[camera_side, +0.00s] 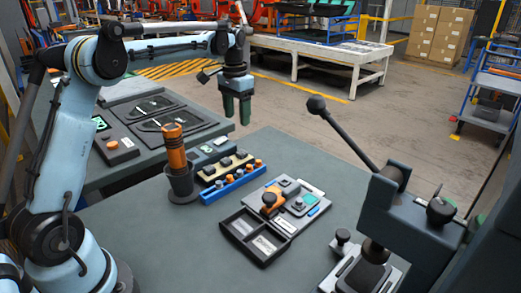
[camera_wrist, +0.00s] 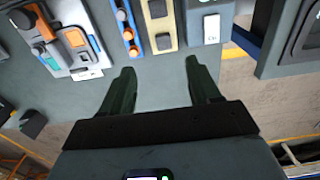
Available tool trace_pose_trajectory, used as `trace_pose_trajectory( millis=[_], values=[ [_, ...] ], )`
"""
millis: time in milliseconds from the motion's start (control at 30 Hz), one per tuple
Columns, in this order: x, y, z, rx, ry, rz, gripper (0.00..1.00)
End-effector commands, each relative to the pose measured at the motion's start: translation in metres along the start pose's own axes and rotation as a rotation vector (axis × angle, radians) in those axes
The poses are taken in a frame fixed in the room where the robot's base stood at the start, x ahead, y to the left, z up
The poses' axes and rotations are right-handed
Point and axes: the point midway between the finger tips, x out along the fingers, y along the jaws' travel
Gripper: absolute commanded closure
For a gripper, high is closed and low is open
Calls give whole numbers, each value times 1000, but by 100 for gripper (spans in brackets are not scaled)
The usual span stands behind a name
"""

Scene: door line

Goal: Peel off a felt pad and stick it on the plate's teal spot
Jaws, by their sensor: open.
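My gripper (camera_side: 237,108) hangs high above the far edge of the table in the side view, fingers pointing down. Its two green fingers stand apart with nothing between them in the wrist view (camera_wrist: 160,68). A tan strip with dark square pads, seemingly the felt pads (camera_side: 225,163), lies on the table below and nearer than the gripper. Part of it shows at the top of the wrist view (camera_wrist: 161,22). The light grey plate (camera_side: 283,213) lies to its right, with a teal spot (camera_side: 309,199) and an orange clamp (camera_side: 269,200). The plate is cut off in the wrist view (camera_wrist: 80,55).
A blue rail with orange-topped pegs (camera_side: 233,186) lies beside the strip. A dark cup holds an orange-handled tool (camera_side: 176,148). A two-compartment black tray (camera_side: 232,240) sits before the plate. A lever press (camera_side: 405,215) stands at right.

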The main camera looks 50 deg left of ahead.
Motion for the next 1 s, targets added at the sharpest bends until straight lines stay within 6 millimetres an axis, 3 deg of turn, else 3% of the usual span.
trace_pose_trajectory(
  millis=[267, 800, 1000],
  values=[
    [15, -6, -3, -1, -18, 6, 38],
    [102, -5, -1, 0, -16, 5, 38],
    [121, -5, -1, 0, -16, 5, 38]
  ],
)
